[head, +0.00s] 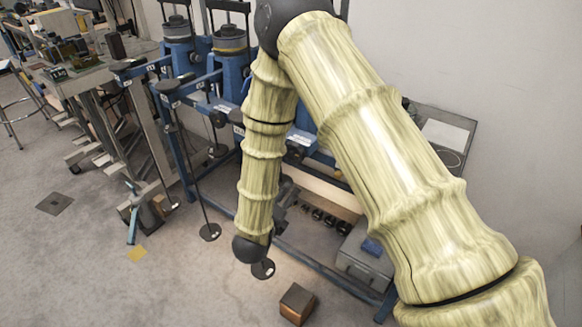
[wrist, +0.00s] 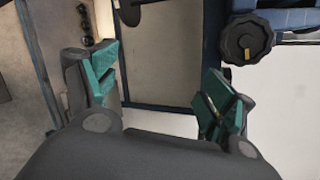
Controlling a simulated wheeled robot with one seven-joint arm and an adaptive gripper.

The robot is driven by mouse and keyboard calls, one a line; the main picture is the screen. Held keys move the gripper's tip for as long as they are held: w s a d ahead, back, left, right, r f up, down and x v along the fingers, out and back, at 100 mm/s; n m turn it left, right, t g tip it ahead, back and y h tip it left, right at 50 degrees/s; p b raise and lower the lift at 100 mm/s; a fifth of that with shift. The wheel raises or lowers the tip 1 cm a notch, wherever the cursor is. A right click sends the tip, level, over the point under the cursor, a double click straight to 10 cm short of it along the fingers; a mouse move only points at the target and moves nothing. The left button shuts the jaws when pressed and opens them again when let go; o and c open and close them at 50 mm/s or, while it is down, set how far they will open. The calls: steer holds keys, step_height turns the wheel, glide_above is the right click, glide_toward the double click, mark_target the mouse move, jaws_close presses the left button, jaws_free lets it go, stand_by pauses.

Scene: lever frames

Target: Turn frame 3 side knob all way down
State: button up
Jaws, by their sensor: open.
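My gripper (wrist: 163,75) is open and empty in the wrist view, its two teal-padded fingers wide apart. A black ribbed round knob (wrist: 247,38) is at the upper right, above and to the right of the right finger and apart from it. I cannot tell which frame it belongs to. The frame numbers are too small to read surely. My arm covers part of the row, and my gripper does not show there.
Thin rods with black discs, one at the lower left (head: 210,232), hang by the frames. A brown block (head: 297,303) and a grey case (head: 364,262) are on the floor. A cluttered bench (head: 82,72) stands at the left. The floor at the lower left is mostly clear.

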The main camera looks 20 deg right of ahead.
mark_target(292, 156)
steer(key=w+a+r+m+h+b, duration=0.1)
steer(key=a+r+m+h+b, duration=0.2)
steer(key=m, duration=0.4)
steer(key=w+r+m+h+b, duration=0.1)
steer(key=r+m+h, duration=0.2)
steer(key=r+m, duration=0.3)
steer(key=shift+g, duration=0.3)
steer(key=p+x, duration=0.2)
steer(key=x, duration=0.8)
steer(key=shift+w+d+f, duration=0.1)
steer(key=shift+w+f, duration=0.05)
steer(key=shift+w, duration=0.15)
steer(key=shift+c, duration=0.2)
steer(key=c, duration=1)
